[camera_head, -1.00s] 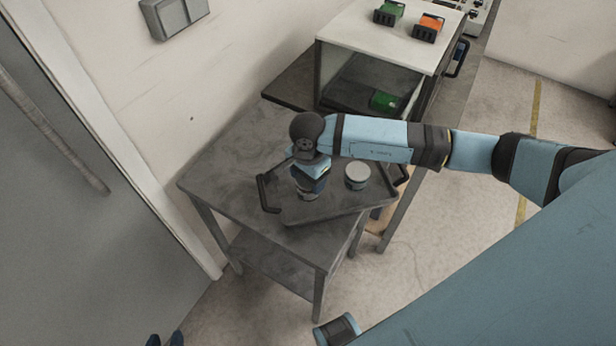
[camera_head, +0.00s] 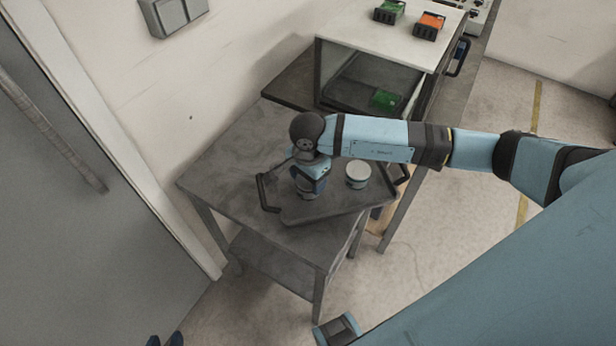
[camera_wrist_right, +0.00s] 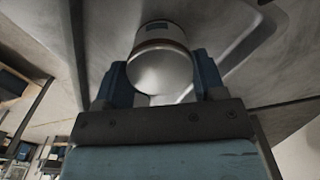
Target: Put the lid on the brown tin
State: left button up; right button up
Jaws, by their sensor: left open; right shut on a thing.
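My right gripper (camera_head: 309,188) points down over the tray, its fingers around the top of the brown tin (camera_head: 307,196). In the right wrist view it (camera_wrist_right: 163,82) is shut on the pale round lid (camera_wrist_right: 160,72). The tin, pale with a brown band, shows directly beyond the lid in that view (camera_wrist_right: 160,32). Lid and tin are in line and touching or very close; I cannot tell whether the lid is seated. The gripper hides most of the tin's top in the head view. My left gripper (camera_head: 165,341) is open and empty at the bottom edge, far from the tray.
The dark tray (camera_head: 335,208) with raised handles lies on a grey table (camera_head: 225,170). A second pale tin (camera_head: 357,175) stands on it, right of the brown tin. A white-topped cabinet (camera_head: 350,35) with green and orange items stands behind. A wall and door are on the left.

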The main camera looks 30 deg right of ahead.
jog(key=shift+f+b, duration=0.1)
jog(key=shift+b, duration=0.25)
dwell(0.5)
jog(key=o, duration=1)
jog(key=shift+c, duration=0.2)
jog(key=shift+r+p, duration=1.7)
jog(key=shift+r, duration=1.8)
